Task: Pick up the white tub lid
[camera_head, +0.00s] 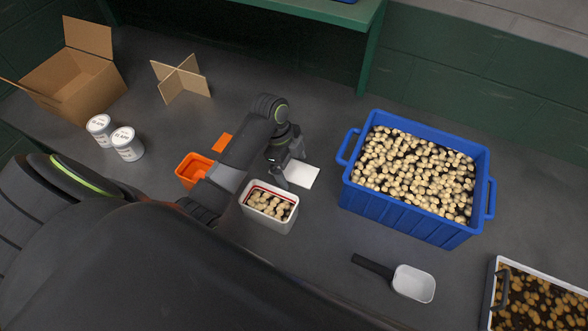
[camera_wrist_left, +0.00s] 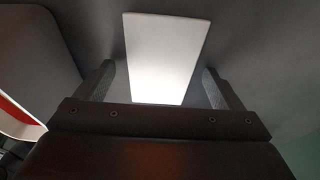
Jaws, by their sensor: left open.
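The white tub lid (camera_head: 303,174) is a flat white rectangle on the grey table, behind and right of the white tub. In the left wrist view the lid (camera_wrist_left: 166,55) lies between the two fingers, with a gap on each side. My left gripper (camera_head: 291,176) is open above and at the lid's left edge; whether it touches cannot be told. The white tub (camera_head: 270,221) holds several pale round pieces and has a red line inside its rim. Its wall also shows at the left of the wrist view (camera_wrist_left: 35,60). My right gripper is not in view.
A blue crate (camera_head: 400,214) full of pale pieces stands right of the lid. An orange tub (camera_head: 190,172) and orange lid (camera_head: 222,142) lie left, partly behind my arm. A scoop (camera_head: 413,283), two cans (camera_head: 127,144), a cardboard box (camera_head: 75,80) and a divider (camera_head: 182,82) stand around.

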